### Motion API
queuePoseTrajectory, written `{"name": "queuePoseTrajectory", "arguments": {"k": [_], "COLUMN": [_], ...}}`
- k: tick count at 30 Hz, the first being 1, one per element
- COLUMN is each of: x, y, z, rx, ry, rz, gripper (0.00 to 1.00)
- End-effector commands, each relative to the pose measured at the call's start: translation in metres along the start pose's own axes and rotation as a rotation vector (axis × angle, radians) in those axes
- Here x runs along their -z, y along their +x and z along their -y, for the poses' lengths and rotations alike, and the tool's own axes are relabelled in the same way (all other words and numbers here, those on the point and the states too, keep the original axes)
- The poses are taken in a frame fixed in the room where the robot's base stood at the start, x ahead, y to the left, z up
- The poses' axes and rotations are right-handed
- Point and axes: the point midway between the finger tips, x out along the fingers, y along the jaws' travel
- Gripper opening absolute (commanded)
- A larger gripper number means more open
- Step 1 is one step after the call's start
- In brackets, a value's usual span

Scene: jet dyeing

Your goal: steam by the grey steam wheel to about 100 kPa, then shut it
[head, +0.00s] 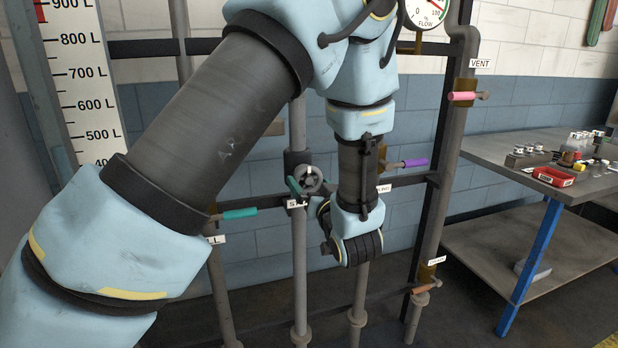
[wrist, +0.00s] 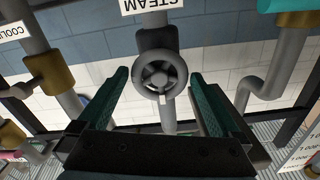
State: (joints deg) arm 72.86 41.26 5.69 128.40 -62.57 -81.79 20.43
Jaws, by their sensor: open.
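The grey steam wheel (head: 311,179) sits on a vertical grey pipe in the head view, partly hidden by my gripper. In the wrist view, which is upside down, the wheel (wrist: 160,75) is near the centre, with a white mark on its rim at the picture's lower side. The STEAM label (wrist: 152,4) is at the top edge. My gripper (head: 304,187) is open, its green fingers in front of the wheel. In the wrist view my gripper (wrist: 159,76) has one finger on each side of the wheel, with gaps visible. Contact is not visible. No kPa gauge shows.
Other valves have teal (head: 240,213), purple (head: 415,163), pink (head: 463,96) and orange (head: 426,286) handles. A FLOW gauge (head: 427,11) is at the top. A litre scale (head: 80,75) stands left. A metal table (head: 490,150) with small items is at right.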

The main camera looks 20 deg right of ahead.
Motion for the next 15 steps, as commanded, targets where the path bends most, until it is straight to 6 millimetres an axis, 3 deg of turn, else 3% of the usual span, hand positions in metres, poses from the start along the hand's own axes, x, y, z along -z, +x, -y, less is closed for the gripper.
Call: {"name": "queuePoseTrajectory", "arguments": {"k": [6,14,15], "x": [0.0004,-0.0002,-0.0002], "y": [0.0142,0.0149,0.0149], "z": [0.0002,-0.0001,-0.0001], "rx": [0.0,-0.001,-0.001], "ry": [0.0,0.0,0.0], "rz": [0.0,0.0,0.0], "gripper": [1.0,1.0,0.95]}}
